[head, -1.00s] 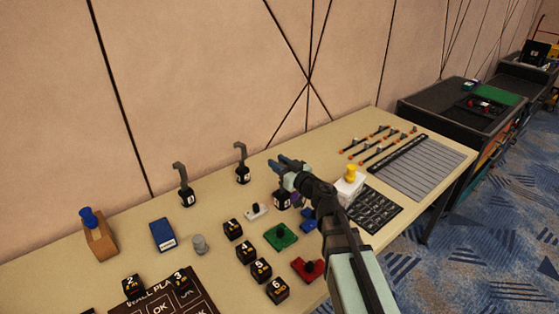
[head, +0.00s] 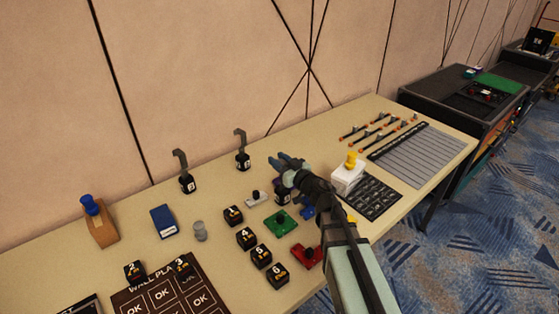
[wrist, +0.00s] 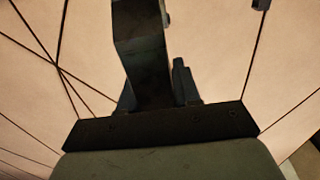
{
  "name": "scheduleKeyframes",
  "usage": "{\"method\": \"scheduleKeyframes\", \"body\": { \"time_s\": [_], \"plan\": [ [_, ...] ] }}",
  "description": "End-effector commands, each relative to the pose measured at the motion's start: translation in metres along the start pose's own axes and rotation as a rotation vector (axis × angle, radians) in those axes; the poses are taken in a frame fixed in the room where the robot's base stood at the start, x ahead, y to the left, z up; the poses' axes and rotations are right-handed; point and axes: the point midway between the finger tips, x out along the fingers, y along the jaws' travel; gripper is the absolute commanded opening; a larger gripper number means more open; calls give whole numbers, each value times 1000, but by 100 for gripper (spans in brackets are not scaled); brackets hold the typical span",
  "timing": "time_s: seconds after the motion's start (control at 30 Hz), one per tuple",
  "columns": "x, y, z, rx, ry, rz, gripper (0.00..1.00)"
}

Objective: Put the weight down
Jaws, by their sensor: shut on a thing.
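My gripper is shut on this weight. In the wrist view a dark curved strip, which looks like its hook (wrist: 143,50), rises between the fingers (wrist: 158,92). I cannot tell whether the weight's base touches the table (head: 330,150). Two similar hooked weights stand upright near the wall, one at the left (head: 187,184) and one nearer (head: 242,163).
A white box with a yellow knob (head: 348,178) and a black keypad (head: 372,197) lie right of the arm. A small white switch (head: 257,198), a green pad (head: 281,223) and several numbered black cubes (head: 246,238) lie close by in front. The table between gripper and wall is bare.

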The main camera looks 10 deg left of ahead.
Motion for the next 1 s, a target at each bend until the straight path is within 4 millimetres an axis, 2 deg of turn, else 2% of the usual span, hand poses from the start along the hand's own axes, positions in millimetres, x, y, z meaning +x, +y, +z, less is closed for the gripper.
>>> {"method": "scheduleKeyframes", "body": {
  "time_s": [0.03, 0.27, 0.67, 1.0],
  "plan": [
    [0, 0, 0, 0, 0, 0, 35],
    [0, 0, 0, 0, 0, 0, 57],
    [-2, 0, -3, 1, 1, 0, 58],
    [-46, -1, -3, 1, 0, 2, 58]
  ]
}}
